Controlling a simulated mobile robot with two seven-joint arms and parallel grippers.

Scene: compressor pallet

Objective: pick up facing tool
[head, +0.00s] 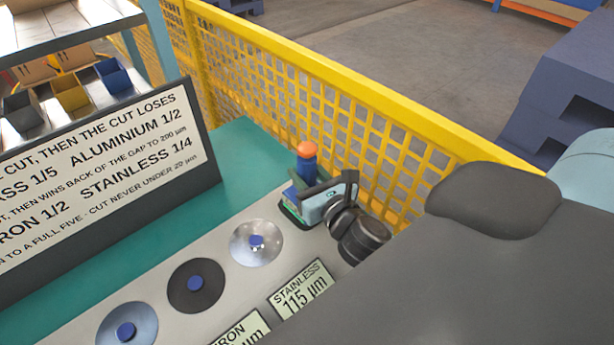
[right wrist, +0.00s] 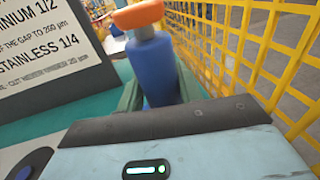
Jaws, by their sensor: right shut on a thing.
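The facing tool (head: 307,166) shows as an upright blue handle with an orange knob on top, at the far end of the grey plate. It also shows in the right wrist view (right wrist: 153,68), close up. My right gripper (head: 305,181) is shut on the blue handle, below the orange knob. In the right wrist view its greenish fingers (right wrist: 159,92) lie on either side of the handle. The lower end of the tool is hidden behind my gripper, so I cannot tell whether it touches the plate. My left gripper is not in view.
Three discs with blue centres, silver (head: 270,238), dark (head: 211,290) and bluish (head: 146,318), lie along the grey plate (head: 224,246). A sign board (head: 208,172) stands at left. A yellow mesh fence (head: 300,72) runs close behind my gripper. A label (head: 300,290) reads STAINLESS 115 µm.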

